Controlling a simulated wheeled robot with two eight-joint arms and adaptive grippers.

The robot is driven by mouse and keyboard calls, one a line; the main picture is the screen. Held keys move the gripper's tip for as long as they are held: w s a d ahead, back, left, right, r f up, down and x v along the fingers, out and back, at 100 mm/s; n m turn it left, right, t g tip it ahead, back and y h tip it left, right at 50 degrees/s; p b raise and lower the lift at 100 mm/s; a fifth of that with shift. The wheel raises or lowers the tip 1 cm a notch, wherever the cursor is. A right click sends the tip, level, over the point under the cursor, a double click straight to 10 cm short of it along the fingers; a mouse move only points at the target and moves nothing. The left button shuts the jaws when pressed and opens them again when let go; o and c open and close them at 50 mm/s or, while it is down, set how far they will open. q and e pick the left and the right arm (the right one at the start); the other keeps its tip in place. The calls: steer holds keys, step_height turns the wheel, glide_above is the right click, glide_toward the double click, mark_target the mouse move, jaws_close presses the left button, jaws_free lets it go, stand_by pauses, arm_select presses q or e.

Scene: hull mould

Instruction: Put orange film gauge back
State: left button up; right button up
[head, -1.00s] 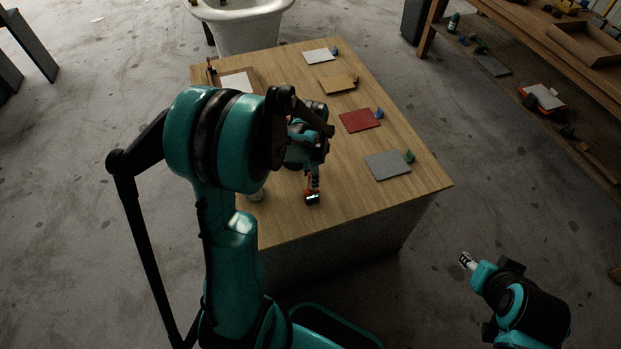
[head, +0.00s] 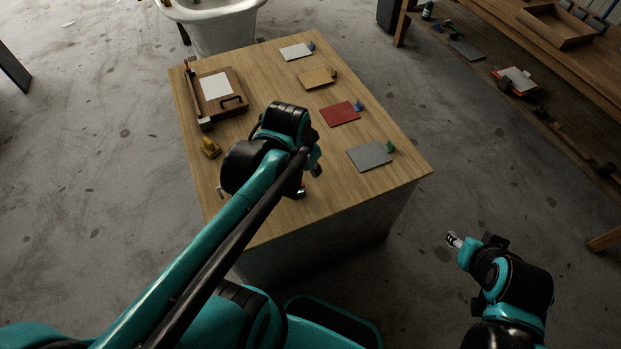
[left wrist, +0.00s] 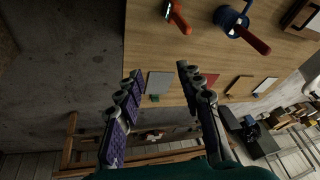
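A small orange tool (head: 300,193), which looks like the film gauge, lies near the table's front edge, partly hidden by my left arm in the head view. In the left wrist view the orange tool (left wrist: 179,17) is at the top, beyond the fingertips and apart from them. My left gripper (left wrist: 157,76) is open with nothing between its fingers. In the head view the left gripper (head: 315,170) is mostly hidden behind its own arm, over the table. My right gripper (head: 453,240) hangs off the table to the right, too small to tell its opening.
The wooden table (head: 262,65) carries grey (head: 369,155), red (head: 338,114), tan (head: 314,77) and white (head: 295,52) panels. A wooden board (head: 222,100) and a yellow object (head: 210,147) are at left. A blue, red-handled tool (left wrist: 232,20) is near the orange one.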

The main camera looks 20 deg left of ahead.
arm_select(q)
steer(key=s+d+n+t, duration=0.2)
steer(key=s, duration=0.1)
steer(key=s+d+r+n+t, duration=0.1)
steer(key=shift+s+d, duration=0.25)
steer(key=shift+f+b, duration=0.55)
steer(key=shift+f, duration=0.1)
